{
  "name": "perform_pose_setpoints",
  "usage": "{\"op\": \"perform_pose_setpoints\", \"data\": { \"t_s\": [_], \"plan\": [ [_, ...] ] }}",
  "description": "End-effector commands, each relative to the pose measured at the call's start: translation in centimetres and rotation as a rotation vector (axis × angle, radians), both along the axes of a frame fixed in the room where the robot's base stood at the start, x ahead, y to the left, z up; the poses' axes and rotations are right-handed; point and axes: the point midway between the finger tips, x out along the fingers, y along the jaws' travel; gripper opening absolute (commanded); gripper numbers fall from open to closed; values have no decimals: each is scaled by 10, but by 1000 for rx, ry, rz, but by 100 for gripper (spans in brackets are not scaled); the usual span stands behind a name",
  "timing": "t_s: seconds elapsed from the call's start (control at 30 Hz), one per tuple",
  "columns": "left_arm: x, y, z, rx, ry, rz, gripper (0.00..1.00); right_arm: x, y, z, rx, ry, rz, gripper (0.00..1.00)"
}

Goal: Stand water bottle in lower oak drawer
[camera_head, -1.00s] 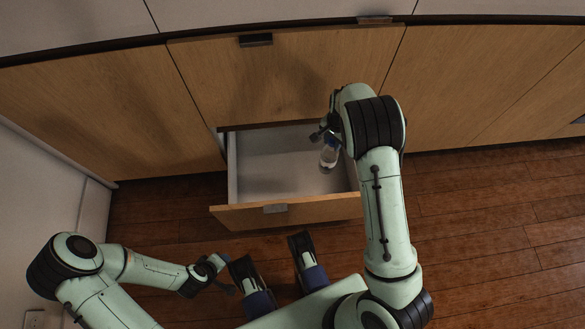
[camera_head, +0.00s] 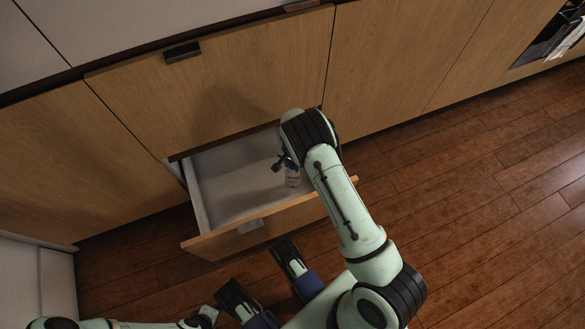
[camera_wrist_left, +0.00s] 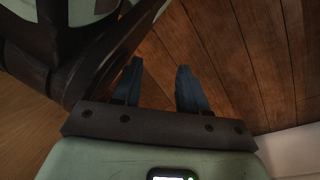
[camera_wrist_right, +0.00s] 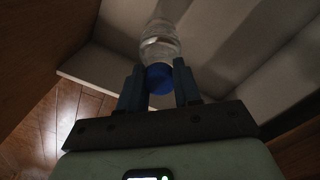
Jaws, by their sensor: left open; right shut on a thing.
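The lower oak drawer (camera_head: 228,241) is pulled open, with a pale grey inside. The clear water bottle (camera_head: 293,178) is over or in the drawer's right part, under my right gripper (camera_head: 284,163). In the right wrist view the bottle (camera_wrist_right: 161,43) has a blue cap (camera_wrist_right: 159,78) between the fingers of my right gripper (camera_wrist_right: 158,88), which is shut on it. Whether the bottle's base touches the drawer floor I cannot tell. My left gripper (camera_wrist_left: 160,85) is open and empty above the wood floor, in the left wrist view.
The closed upper oak drawer (camera_head: 215,85) with a dark handle is above the open one. Oak cabinet fronts (camera_head: 410,50) run to both sides. The left part of the open drawer is empty. The wood floor (camera_head: 470,210) at the right is clear.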

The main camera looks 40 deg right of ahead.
Motion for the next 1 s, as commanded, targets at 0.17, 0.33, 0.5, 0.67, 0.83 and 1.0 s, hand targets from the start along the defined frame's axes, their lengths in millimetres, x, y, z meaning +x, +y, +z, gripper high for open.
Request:
{"op": "perform_pose_setpoints", "data": {
  "t_s": [0.17, 0.33, 0.5, 0.67, 0.83, 1.0],
  "plan": [
    [-17, 2, -13, -3, 57, 5, 43, 0, -1, -29, -2, 1, -2, 0],
    [-24, 3, -16, -5, 80, 7, 43, 0, 0, -37, -1, -1, -1, 0],
    [-24, 3, -15, -5, 77, 7, 43, 0, 0, -36, -1, 0, -1, 0],
    [-27, 3, -18, -6, 88, 8, 43, 0, 0, -38, 0, 0, -1, 0],
    [-28, 3, -18, -6, 92, 8, 43, -1, 0, -39, 0, 2, -1, 58],
    [-28, 3, -18, -6, 91, 8, 43, -1, 0, -39, 0, 2, -1, 58]
  ]
}}
